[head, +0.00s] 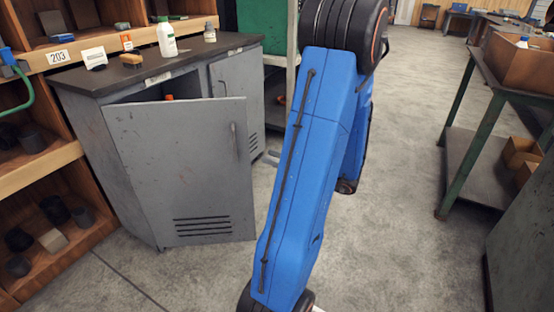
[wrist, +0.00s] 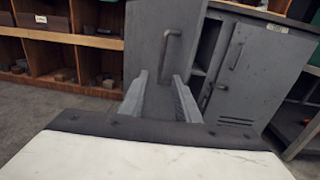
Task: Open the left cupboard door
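The grey cupboard (head: 182,82) stands at the left in the head view. Its left door (head: 185,165) is swung well out, with a dark gap behind its top edge and a vent low down. The door's handle (head: 235,142) is near its free edge. In the wrist view the left door (wrist: 150,40) is ahead, with its handle (wrist: 172,48) above the fingers. My gripper (wrist: 159,76) is open, its two fingers apart with the handle not between them; whether they touch the door I cannot tell. The right door (wrist: 245,70) looks shut. My blue arm hides most of my gripper in the head view.
Bottles, including a white one (head: 166,37), stand on the cupboard's dark top. Wooden shelves (head: 40,175) with small parts are close on the left. A green-legged table (head: 480,130) stands at the right. The floor (head: 390,180) between is clear.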

